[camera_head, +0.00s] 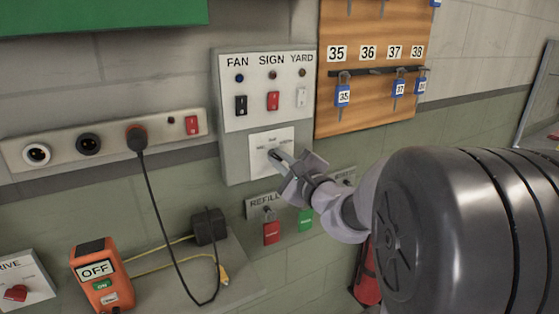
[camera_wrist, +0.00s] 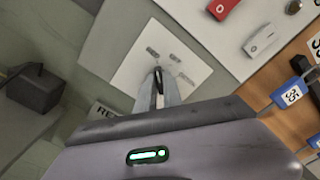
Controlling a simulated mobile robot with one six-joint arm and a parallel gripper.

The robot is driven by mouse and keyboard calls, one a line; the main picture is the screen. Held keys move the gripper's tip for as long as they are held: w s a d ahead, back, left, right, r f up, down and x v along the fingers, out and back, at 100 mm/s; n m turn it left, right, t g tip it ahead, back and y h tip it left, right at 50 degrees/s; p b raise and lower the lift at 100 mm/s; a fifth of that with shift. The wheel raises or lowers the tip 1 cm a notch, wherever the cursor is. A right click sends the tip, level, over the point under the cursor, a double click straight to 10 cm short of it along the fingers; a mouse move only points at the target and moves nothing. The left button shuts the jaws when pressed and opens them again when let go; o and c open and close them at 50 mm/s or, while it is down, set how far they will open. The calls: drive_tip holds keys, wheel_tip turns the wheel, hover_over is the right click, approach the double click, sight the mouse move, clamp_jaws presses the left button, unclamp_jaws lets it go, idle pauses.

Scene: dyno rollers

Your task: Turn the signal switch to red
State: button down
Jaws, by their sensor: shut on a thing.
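The white switch plate (camera_head: 262,140) sits on the lower part of the grey panel, with several small labels along its top that are too small to read surely. It also shows in the wrist view (camera_wrist: 135,63). My gripper (camera_head: 281,158) reaches it from the lower right and is shut on the dark switch knob (camera_wrist: 158,87), which stands between the fingers in the wrist view. The fingers hide most of the knob, so I cannot tell which label it points to.
Above the plate are FAN, SIGN and YARD rockers, the SIGN one red (camera_head: 273,101). A wooden key board (camera_head: 345,110) hangs to the right. Red (camera_head: 271,233) and green (camera_head: 305,219) tags hang below. A socket strip (camera_head: 60,148) and an orange meter (camera_head: 99,274) are left.

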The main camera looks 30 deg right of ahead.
drive_tip(key=c, duration=1.5)
unclamp_jaws()
drive_tip(key=s, duration=1.1)
drive_tip(key=s+b, duration=0.1)
drive_tip(key=s, duration=0.5)
drive_tip(key=shift+s+d, duration=0.2)
drive_tip(key=shift+d, duration=0.1)
